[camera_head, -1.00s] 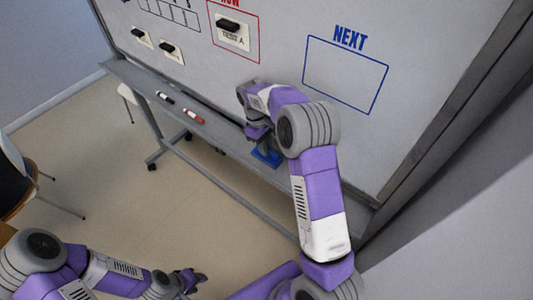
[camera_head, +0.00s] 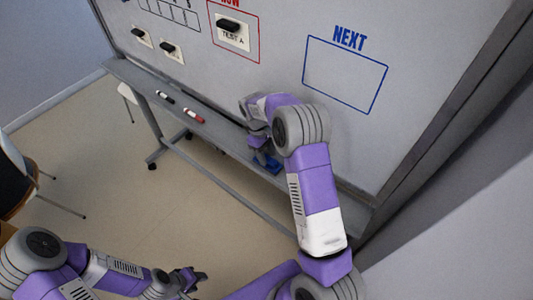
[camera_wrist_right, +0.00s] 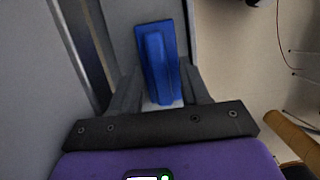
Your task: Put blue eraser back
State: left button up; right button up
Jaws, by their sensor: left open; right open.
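The blue eraser (camera_head: 272,166) lies on the grey tray (camera_head: 228,138) along the bottom of the whiteboard, partly hidden by my right gripper (camera_head: 258,150). In the right wrist view the eraser (camera_wrist_right: 157,50) is a blue block with a raised ridge. The fingers of my right gripper (camera_wrist_right: 160,84) are open, one on each side of the eraser's near end; gaps show between fingers and eraser. My left gripper (camera_head: 196,277) is open and low at the bottom left, far from the tray.
A black marker (camera_head: 165,97) and a red marker (camera_head: 194,116) lie further left on the tray. A chair (camera_head: 40,185) stands at left.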

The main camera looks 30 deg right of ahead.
pick_arm(q)
jog(key=shift+r, duration=0.15)
pick_arm(e)
jog(key=v, duration=1.2)
pick_arm(q)
jog(key=shift+s, duration=0.1)
